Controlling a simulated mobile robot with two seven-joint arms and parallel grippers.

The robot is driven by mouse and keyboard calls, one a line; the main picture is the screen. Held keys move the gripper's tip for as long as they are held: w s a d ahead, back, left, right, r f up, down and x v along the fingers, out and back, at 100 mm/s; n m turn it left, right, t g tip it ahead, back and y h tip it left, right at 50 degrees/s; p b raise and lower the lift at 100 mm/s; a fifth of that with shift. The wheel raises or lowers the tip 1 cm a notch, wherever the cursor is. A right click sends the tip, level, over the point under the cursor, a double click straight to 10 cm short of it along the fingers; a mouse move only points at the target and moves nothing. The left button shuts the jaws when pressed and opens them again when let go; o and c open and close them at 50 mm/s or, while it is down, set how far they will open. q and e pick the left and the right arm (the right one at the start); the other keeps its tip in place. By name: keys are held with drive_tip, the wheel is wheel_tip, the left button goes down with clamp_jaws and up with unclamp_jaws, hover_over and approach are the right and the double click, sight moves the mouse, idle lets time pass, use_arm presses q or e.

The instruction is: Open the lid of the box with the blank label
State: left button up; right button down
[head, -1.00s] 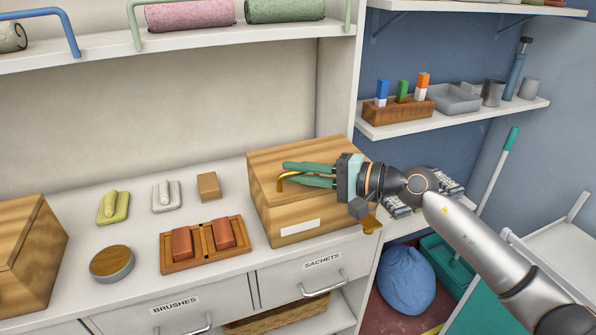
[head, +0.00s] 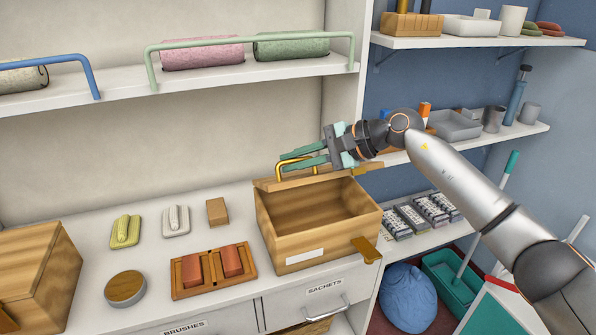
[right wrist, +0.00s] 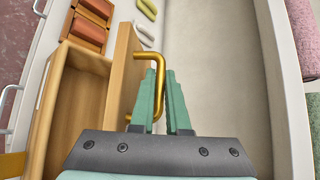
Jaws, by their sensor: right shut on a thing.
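The wooden box with the blank white label (head: 304,256) stands on the counter, its lid (head: 312,181) raised at the back and its inside open to view. The inside looks empty. A gold handle (head: 283,168) is on the lid. My right gripper (head: 303,154) has its green fingers shut on this handle. In the right wrist view the handle (right wrist: 154,62) runs between the fingertips, and the lid (right wrist: 124,75) stands tilted up beside the open box (right wrist: 75,105). My left gripper is not in view.
Left of the box are a wooden tray (head: 207,292) with reddish blocks, a round tin (head: 125,288), a small wooden block (head: 217,211) and brushes. Another wooden box (head: 35,275) stands at far left. A shelf (head: 200,85) with rolls runs above.

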drive_tip(key=shift+w+a+r, duration=0.2)
drive_tip(key=shift+w+r, duration=0.4)
drive_tip(key=c, duration=1.2)
unclamp_jaws()
drive_tip(key=shift+d, duration=0.1)
drive_tip(key=shift+d+r+b, duration=0.1)
drive_tip(key=shift+d+b, duration=0.2)
drive_tip(key=b+v, duration=0.2)
drive_tip(key=v, duration=0.9)
drive_tip(key=shift+s+d+r, duration=0.2)
drive_tip(key=shift+d, duration=0.05)
